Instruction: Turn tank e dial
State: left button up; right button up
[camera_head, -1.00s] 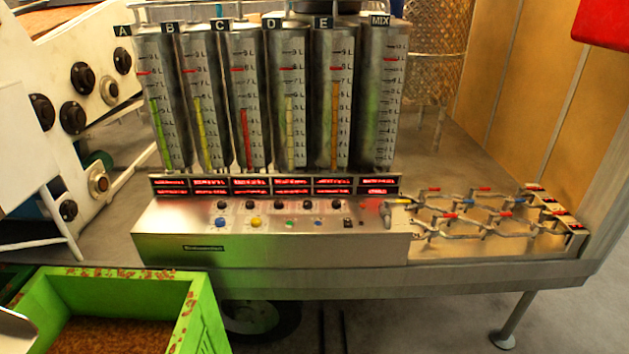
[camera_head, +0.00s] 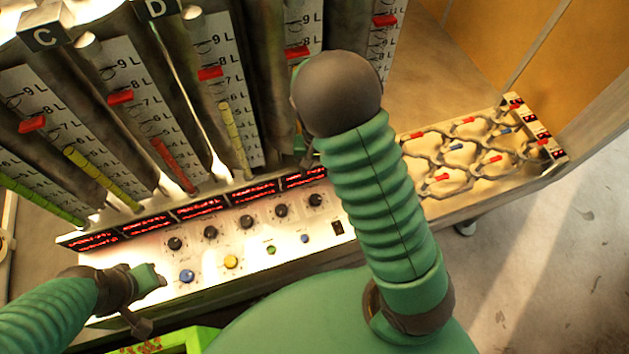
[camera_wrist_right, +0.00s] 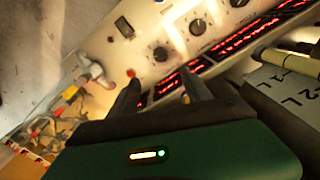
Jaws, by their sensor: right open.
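The tank E dial (camera_head: 316,200) is the rightmost black knob in the dial row on the bright metal panel. It also shows in the right wrist view (camera_wrist_right: 160,53), just beyond the fingertips. My right gripper (camera_wrist_right: 158,80) is open and empty there, its fingers apart and short of the dial. In the head view my green right arm largely hides this gripper. The tank E column (camera_head: 298,25) stands behind that arm, its lower part hidden. My left arm's end (camera_head: 150,278) is over the panel's left part; its jaws cannot be made out.
Several other dials (camera_head: 246,222) sit left of the tank E dial. Blue, yellow and green buttons (camera_head: 231,262) lie in front of them. A black switch (camera_head: 337,227) is close to the tank E dial. Red displays (camera_head: 255,192) run behind. Pipes with red and blue valves (camera_head: 460,150) are at right.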

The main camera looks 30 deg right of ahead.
notch_tip(320, 180, down, 3)
jog(key=p, duration=0.1)
send_over(316, 198)
jog(key=f, duration=0.6)
jog(key=shift+s+a, duration=0.15)
jog(key=shift+s, duration=0.15)
jog(key=f, duration=0.2)
jog(key=f+p, duration=0.1)
jog(key=f, duration=0.2)
jog(key=w+f, duration=0.1)
jog(key=f, duration=0.1)
jog(key=shift+d+f, duration=0.2)
jog(key=shift+s+r, duration=0.1)
jog(key=shift+s, duration=0.1)
jog(key=shift+c, duration=0.2)
jog(key=shift+a, duration=0.2)
jog(key=c, duration=0.7)
pick_arm(q)
jog(key=v, duration=0.3)
jog(key=shift+s+a+f, duration=0.1)
jog(key=shift+s, duration=0.05)
pick_arm(e)
jog(key=shift+d, duration=0.1)
grip_shut()
